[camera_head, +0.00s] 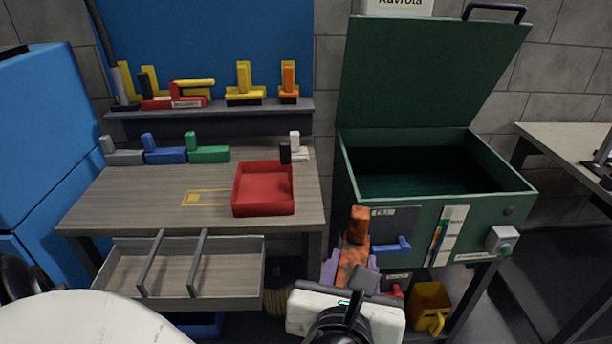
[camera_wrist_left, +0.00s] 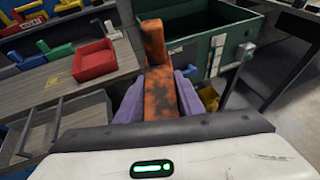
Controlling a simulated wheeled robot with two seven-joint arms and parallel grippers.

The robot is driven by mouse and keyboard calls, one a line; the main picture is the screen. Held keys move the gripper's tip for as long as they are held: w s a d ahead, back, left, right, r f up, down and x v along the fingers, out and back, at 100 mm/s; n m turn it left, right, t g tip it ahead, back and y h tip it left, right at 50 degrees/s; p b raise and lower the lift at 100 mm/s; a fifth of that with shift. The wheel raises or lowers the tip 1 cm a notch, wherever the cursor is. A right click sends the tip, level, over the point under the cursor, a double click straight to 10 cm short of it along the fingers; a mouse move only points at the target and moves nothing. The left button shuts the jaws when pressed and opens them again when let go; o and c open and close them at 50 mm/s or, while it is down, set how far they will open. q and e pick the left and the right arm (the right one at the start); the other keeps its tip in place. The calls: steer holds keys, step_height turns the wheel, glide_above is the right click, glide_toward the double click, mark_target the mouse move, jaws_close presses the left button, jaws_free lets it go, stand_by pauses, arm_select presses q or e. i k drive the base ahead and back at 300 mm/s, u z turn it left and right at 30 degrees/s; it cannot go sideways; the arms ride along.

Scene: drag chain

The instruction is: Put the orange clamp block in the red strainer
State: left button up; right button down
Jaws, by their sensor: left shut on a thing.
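The orange clamp block (camera_head: 355,255), stained with dark patches, is held by my left gripper (camera_head: 351,268) in front of the green cabinet. Its L shape shows in the left wrist view (camera_wrist_left: 158,75), standing up between the purple fingers, which are shut on it. The red strainer (camera_head: 263,190) looks like an empty, square, shallow red tray on the wooden workbench, up and left of the held block. It also shows in the left wrist view (camera_wrist_left: 94,60). My right gripper is not in view.
Grey, blue and green clamps (camera_head: 209,154) line the bench's back; a white-and-black one stands behind the strainer. A shelf (camera_head: 215,110) above holds yellow, red and orange pieces. An open drawer (camera_head: 185,275) juts out below. The green cabinet (camera_head: 430,190) has its lid raised.

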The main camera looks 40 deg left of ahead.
mark_target(254, 193)
steer(key=u, duration=0.35)
steer(key=i, duration=0.8)
steer(key=u, duration=1.1)
steer(key=i, duration=0.25)
steer(key=u, duration=0.15)
